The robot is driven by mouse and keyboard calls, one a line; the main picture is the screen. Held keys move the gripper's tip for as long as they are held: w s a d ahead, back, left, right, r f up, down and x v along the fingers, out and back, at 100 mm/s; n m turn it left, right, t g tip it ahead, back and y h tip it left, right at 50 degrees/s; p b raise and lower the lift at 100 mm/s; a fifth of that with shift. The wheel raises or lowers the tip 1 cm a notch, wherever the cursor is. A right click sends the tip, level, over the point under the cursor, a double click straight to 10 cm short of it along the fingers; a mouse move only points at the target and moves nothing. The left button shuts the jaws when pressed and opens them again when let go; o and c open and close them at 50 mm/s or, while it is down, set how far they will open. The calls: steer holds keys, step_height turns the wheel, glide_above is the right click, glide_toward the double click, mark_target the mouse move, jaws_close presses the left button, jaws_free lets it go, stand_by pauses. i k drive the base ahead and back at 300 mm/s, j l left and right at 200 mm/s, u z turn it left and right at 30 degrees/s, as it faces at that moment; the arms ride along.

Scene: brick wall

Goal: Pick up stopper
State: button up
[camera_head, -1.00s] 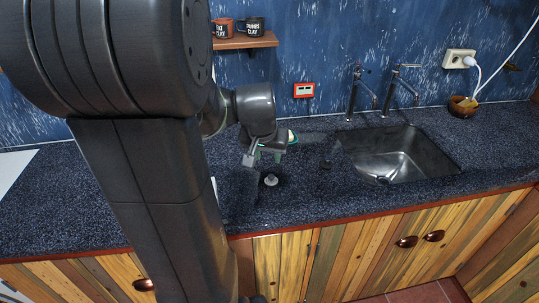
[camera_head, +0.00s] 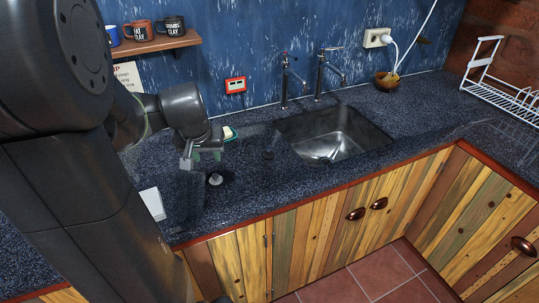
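A small grey stopper (camera_head: 215,178) with a knob on top stands on the dark speckled counter (camera_head: 235,188), left of the sink. My gripper (camera_head: 205,157) hangs just behind and slightly left of it in the picture, pointing down. Its fingers look spread, with nothing seen between them. The stopper appears apart from the fingers, but their exact height above the counter is hard to judge. A small dark round object (camera_head: 268,154) sits on the counter nearer the sink; I cannot tell what it is.
A green dish with a pale bar (camera_head: 229,133) lies behind my gripper. The sink (camera_head: 333,137) with two taps (camera_head: 320,75) is to the right. A wooden bowl (camera_head: 387,82), a white dish rack (camera_head: 503,88) and a shelf with mugs (camera_head: 152,46) stand farther off. A white box (camera_head: 152,203) is lower left.

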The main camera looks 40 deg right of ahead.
mark_target(268, 154)
steer(key=l+u, duration=0.15)
steer(key=l, duration=0.45)
steer(key=k+l+u, duration=0.1)
steer(key=l, duration=0.45)
steer(key=k+l+u, duration=0.15)
steer(key=l, duration=0.45)
